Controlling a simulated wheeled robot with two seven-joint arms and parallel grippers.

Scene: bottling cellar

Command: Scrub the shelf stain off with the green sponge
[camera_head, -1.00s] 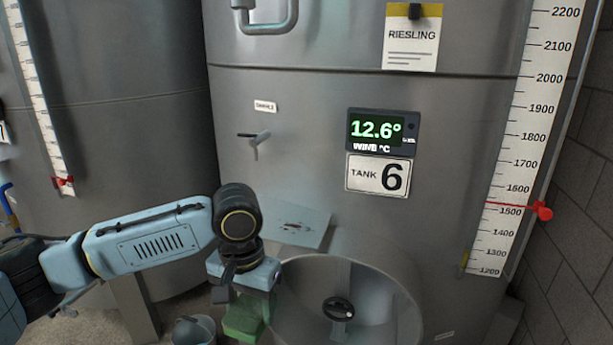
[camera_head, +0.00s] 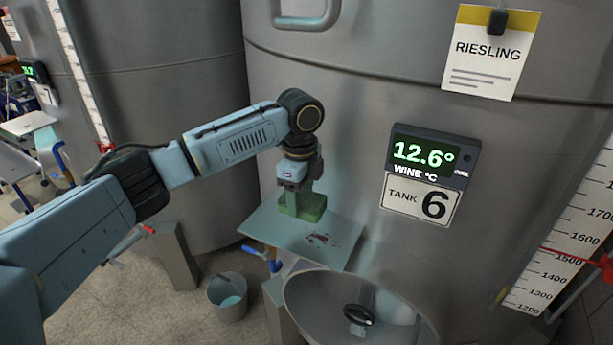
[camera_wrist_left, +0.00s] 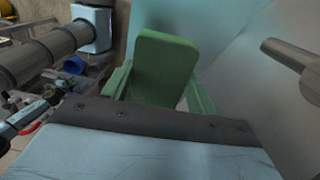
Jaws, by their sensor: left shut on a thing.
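The green sponge (camera_head: 302,206) is held by my left gripper (camera_head: 297,193) at the back left part of a small grey shelf (camera_head: 338,255) on the tank. In the left wrist view the sponge (camera_wrist_left: 163,68) sits between the two fingers. I cannot tell whether it touches the shelf or hovers just above it. The dark reddish stain (camera_head: 321,238) lies on the shelf, to the right of and in front of the sponge. My right gripper is not in view.
The tank 6 wall rises behind the shelf, with a temperature display (camera_head: 423,155) to the right. Below are an open round manway (camera_head: 305,292) and a blue-handled valve (camera_head: 262,257). A bucket (camera_head: 228,310) stands on the floor. The shelf's right part is clear except for the stain.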

